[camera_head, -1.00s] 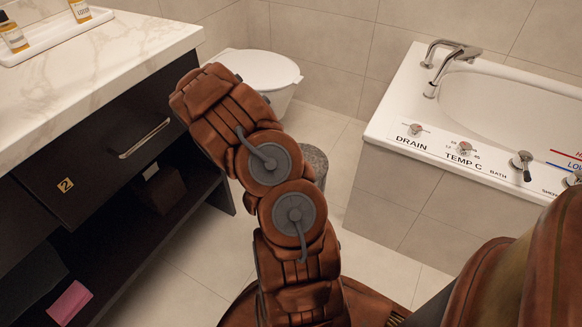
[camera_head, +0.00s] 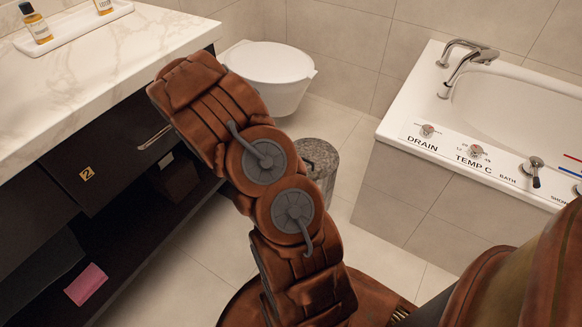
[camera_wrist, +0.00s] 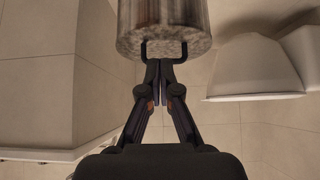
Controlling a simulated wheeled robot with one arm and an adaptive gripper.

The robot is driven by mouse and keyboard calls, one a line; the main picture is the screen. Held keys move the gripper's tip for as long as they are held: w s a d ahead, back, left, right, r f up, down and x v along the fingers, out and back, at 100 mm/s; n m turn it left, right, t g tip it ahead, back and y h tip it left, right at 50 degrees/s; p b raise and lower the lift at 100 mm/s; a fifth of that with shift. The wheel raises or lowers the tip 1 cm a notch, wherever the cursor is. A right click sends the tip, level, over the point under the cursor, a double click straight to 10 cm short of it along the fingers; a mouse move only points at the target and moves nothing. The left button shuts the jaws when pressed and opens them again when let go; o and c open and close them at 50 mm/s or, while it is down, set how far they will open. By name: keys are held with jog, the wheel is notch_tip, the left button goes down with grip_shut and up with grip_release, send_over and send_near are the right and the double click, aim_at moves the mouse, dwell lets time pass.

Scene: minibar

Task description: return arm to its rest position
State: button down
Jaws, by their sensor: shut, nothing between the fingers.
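My arm rises through the middle of the head view, folded at its round joints, in front of the dark vanity. My gripper (camera_wrist: 164,75) shows only in the wrist view. Its two fingers are together and hold nothing. The fingertips overlap in the picture with the lower edge of a stone-textured bin (camera_wrist: 163,22); I cannot tell whether they touch it. In the head view the gripper is hidden or out of frame.
The dark vanity (camera_head: 88,174) with a marble counter (camera_head: 110,70) stands close on the left. Behind my arm are the toilet (camera_head: 272,65) and the speckled bin (camera_head: 319,160). The bathtub (camera_head: 410,105) is on the right. Tiled floor lies between.

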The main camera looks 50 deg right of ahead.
jog(key=shift+s+a, duration=0.1)
jog(key=shift+a, duration=0.2)
